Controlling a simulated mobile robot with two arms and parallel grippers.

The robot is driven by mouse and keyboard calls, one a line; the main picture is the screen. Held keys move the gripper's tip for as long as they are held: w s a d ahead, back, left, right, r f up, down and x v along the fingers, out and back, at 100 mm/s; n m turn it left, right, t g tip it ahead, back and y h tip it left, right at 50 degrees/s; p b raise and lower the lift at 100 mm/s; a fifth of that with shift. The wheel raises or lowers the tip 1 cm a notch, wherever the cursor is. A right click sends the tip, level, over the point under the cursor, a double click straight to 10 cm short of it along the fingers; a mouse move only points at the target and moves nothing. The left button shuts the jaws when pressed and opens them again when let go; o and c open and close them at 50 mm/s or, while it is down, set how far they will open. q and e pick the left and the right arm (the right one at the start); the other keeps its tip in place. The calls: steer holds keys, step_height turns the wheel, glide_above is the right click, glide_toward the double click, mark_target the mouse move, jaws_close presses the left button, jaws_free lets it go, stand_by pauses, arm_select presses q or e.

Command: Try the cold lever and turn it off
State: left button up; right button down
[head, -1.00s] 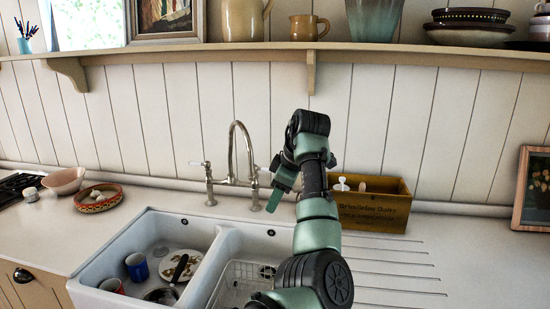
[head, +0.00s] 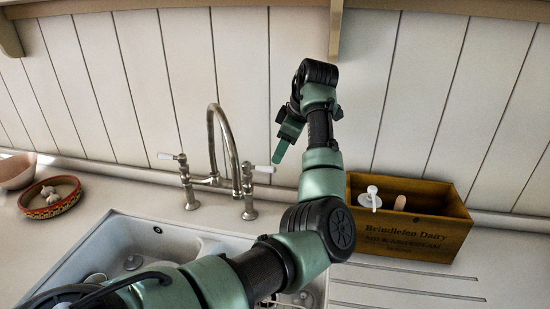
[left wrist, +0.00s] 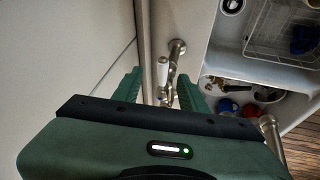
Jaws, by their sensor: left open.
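The bridge tap (head: 222,150) has a tall curved metal spout and two levers with white handles. The left lever (head: 167,156) points left and the right lever (head: 262,169) points right; no hot or cold mark is readable. My left gripper (head: 281,150) is open beside the right lever's white end. In the left wrist view, a white lever handle (left wrist: 163,70) shows in the gap between the open fingers (left wrist: 158,88), with its metal valve (left wrist: 178,47) just beyond. I cannot tell whether a finger touches it. My right gripper is out of view.
A wooden dairy crate (head: 410,243) stands right of my arm, holding a white-topped thing. A white double sink (head: 75,262) lies in front of the tap. A patterned bowl (head: 50,211) is at left. A shelf (head: 440,8) runs above.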

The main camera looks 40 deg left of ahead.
mark_target(272, 168)
arm_select(q)
steer(key=x, duration=0.2)
steer(key=p+x, duration=0.1)
steer(key=x, duration=0.2)
steer(key=shift+s+a+f+p, duration=0.15)
steer(key=shift+s+f+p, duration=0.15)
steer(key=shift+f+p, duration=0.1)
steer(key=shift+a+f, duration=0.2)
steer(key=shift+f, duration=0.25)
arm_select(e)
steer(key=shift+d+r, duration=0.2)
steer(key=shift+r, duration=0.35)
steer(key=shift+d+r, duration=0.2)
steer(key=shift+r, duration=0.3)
arm_select(q)
steer(key=c, duration=0.7)
jaws_close()
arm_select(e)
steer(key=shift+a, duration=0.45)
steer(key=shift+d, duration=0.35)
